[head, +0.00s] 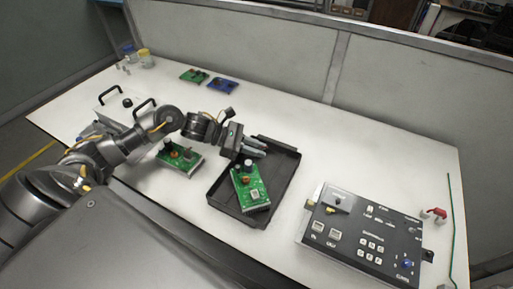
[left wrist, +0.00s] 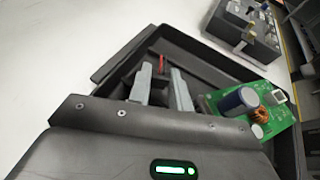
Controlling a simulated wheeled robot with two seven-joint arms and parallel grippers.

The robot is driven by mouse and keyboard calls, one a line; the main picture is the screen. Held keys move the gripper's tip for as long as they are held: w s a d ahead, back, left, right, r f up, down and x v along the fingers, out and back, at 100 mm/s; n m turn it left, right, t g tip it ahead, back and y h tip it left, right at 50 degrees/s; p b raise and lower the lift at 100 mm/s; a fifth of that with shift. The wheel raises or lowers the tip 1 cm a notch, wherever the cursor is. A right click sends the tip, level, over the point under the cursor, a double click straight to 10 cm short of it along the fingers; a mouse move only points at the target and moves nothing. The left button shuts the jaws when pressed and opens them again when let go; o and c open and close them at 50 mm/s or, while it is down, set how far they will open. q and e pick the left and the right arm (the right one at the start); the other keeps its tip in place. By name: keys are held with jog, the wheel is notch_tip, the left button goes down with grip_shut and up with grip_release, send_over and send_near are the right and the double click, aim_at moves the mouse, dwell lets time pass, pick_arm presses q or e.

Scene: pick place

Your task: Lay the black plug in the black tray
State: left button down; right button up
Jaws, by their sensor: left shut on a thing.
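The black tray (head: 277,205) lies on the white table near the middle of the head view. A green circuit board (head: 250,188) with dark cylinders rests in it. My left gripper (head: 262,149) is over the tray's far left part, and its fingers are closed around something. In the left wrist view the two grey fingers (left wrist: 160,92) have a dark piece between them, likely the black plug (left wrist: 159,86), hard to separate from the dark tray behind. A small red strip shows just beyond it. The plug cannot be made out in the head view. My right gripper is out of view.
A control panel box (head: 362,235) stands right of the tray. Another green board (head: 180,158) lies to its left. Green (head: 194,75) and blue (head: 222,85) boards lie at the back. A red item (head: 436,214) is at far right. The back right table is clear.

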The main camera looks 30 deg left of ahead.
pick_arm(q)
jog(key=shift+f, duration=0.4)
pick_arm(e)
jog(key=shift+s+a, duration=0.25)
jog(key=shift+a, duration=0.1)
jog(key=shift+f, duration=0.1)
pick_arm(q)
jog(key=shift+f+b, duration=0.2)
jog(key=shift+b, duration=0.2)
jog(key=c, duration=1.3)
grip_release()
jog(key=shift+r, duration=0.1)
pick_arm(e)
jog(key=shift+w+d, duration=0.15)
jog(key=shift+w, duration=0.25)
